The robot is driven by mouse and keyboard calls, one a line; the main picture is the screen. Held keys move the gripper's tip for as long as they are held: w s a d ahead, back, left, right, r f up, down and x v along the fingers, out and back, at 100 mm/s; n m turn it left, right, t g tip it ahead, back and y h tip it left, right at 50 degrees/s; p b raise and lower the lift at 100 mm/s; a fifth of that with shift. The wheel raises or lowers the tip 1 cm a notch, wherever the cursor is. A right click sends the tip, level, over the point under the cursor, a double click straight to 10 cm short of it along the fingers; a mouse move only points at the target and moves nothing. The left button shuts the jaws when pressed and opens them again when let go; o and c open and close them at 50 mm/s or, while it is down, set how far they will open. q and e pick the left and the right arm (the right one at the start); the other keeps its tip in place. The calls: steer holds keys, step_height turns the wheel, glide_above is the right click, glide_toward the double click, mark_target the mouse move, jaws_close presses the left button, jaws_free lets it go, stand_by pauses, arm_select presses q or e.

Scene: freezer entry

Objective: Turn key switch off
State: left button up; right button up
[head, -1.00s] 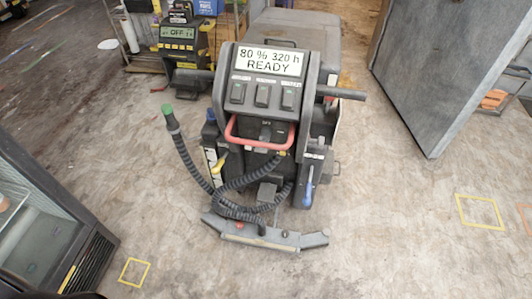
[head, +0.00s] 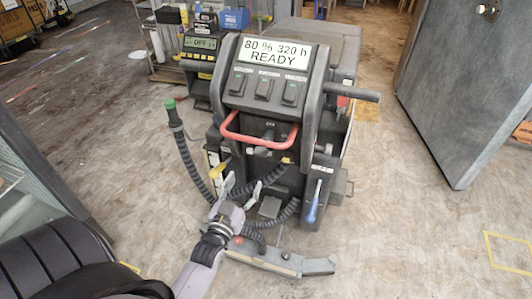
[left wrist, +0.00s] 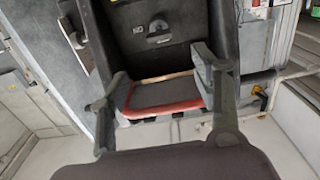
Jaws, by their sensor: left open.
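The floor machine's console shows a display (head: 273,53) reading "80 % 320 h READY". The key switch (head: 268,131) sits on the dark panel below the three rocker switches, just behind the red handle bar (head: 232,131). The dark knob of the key switch (left wrist: 158,29) also shows in the left wrist view, beyond the red bar (left wrist: 165,108); its exact setting is too small to read. My left gripper (head: 241,187) is open and empty, below and in front of the red bar. Its fingers (left wrist: 160,78) stand apart in the left wrist view. My right gripper is out of view.
A black corrugated hose with a green tip (head: 170,104) hangs at the machine's left. A charger reading "OFF" (head: 200,43) stands behind left. A grey door (head: 465,95) stands open at right.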

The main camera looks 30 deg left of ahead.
mark_target(260, 151)
arm_select(q)
steer(key=x, duration=1.5)
steer(key=shift+w+d, duration=0.1)
steer(key=shift+c, duration=0.2)
steer(key=c, duration=1.1)
steer(key=n, duration=0.3)
steer(key=shift+n+p, duration=0.3)
steer(key=n, duration=0.4)
steer(key=shift+n, duration=0.3)
steer(key=n, duration=0.4)
steer(key=shift+f+b, duration=0.15)
steer(key=shift+b, duration=0.15)
steer(key=shift+a+n+b, duration=0.2)
steer(key=shift+n+b, duration=0.45)
steer(key=shift+n, duration=2.15)
